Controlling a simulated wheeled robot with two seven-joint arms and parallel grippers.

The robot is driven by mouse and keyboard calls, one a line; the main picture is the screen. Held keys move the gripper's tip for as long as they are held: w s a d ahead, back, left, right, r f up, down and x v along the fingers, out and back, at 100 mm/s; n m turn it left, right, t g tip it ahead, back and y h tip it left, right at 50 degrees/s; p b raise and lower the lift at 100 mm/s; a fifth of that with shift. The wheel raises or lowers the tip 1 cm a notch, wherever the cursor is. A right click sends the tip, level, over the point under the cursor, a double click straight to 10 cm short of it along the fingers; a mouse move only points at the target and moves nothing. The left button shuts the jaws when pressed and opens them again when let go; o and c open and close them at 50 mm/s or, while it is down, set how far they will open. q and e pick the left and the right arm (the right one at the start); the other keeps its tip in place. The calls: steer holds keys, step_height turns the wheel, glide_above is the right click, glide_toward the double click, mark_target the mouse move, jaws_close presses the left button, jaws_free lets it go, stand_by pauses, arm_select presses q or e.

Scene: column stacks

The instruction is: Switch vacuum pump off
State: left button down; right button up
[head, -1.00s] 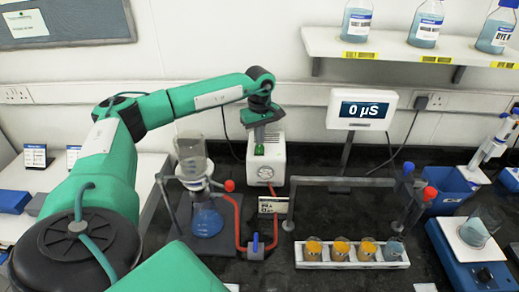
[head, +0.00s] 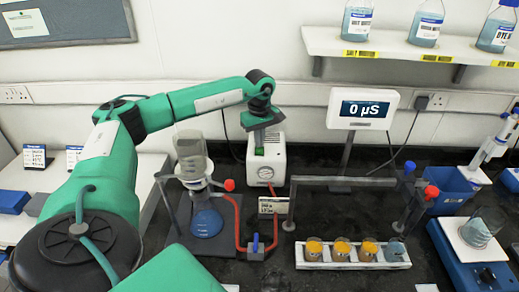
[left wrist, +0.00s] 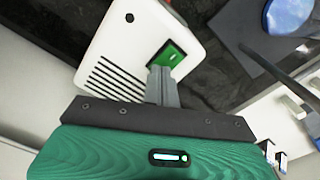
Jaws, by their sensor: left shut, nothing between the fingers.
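The vacuum pump (head: 266,166) is a white box with a round gauge on its front, standing at the back of the black bench. In the left wrist view its white housing (left wrist: 120,50) has vent slots and a green switch (left wrist: 166,55). My left gripper (head: 259,147) is above the pump top. In the left wrist view my left gripper (left wrist: 161,78) is shut and empty, its fingertips at the near edge of the green switch. I cannot tell whether they touch it. My right gripper is not in view.
A readout on a post (head: 362,108) stands to the right. A metal rail (head: 345,182) and a rack of several vials (head: 352,265) are in front. A bottle shelf (head: 400,44) hangs above.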

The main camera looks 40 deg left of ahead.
arm_select(q)
steer(key=shift+r+p, duration=0.55)
steer(key=shift+p, duration=0.05)
steer(key=shift+r+p, duration=1.6)
steer(key=shift+r, duration=1.2)
